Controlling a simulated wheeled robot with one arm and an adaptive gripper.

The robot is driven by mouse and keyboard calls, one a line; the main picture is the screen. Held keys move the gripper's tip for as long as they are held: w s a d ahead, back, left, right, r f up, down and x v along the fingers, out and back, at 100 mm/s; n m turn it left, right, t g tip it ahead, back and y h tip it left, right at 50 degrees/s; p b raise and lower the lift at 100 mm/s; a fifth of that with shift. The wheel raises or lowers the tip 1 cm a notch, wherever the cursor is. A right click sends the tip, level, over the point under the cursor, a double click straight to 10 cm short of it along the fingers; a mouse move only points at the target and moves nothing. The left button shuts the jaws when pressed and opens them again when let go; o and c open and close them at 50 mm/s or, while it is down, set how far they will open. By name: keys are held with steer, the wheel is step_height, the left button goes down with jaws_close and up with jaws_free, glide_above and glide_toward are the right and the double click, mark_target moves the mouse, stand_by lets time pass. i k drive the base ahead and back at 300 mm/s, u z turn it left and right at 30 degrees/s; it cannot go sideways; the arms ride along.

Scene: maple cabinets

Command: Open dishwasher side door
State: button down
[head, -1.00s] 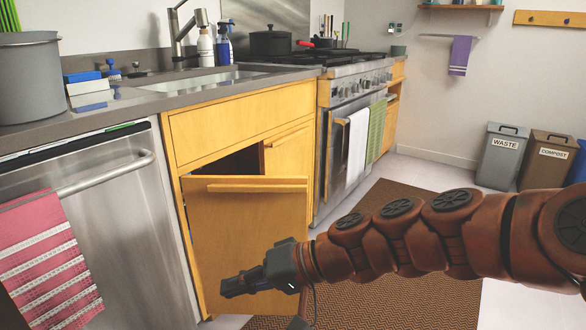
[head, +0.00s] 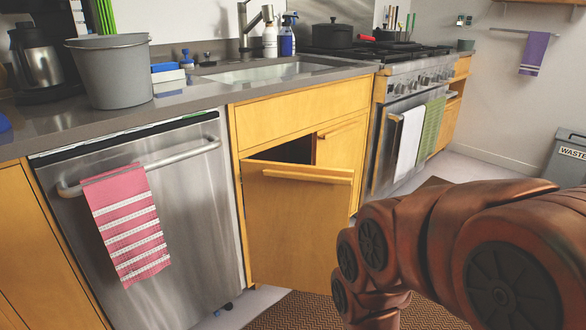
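The maple cabinet door (head: 292,232) beside the dishwasher, under the sink, stands partly open. It is swung out toward me, and a dark gap (head: 288,151) shows above its top edge. Its wooden bar handle (head: 305,176) runs along the top. The steel dishwasher (head: 195,235) stands shut just to its left, with a striped red towel (head: 128,225) over its bar handle. My brown arm fills the lower right, in front of the area right of the door. My gripper is out of view.
A second cabinet door (head: 342,141) right of the gap looks shut. The oven (head: 385,150) with white and green towels stands further right. A patterned brown mat (head: 295,312) lies on the floor below. A grey waste bin (head: 566,160) stands at the far right.

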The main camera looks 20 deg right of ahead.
mark_target(295, 214)
steer(key=u, duration=0.15)
steer(key=i, duration=0.95)
steer(key=z, duration=0.25)
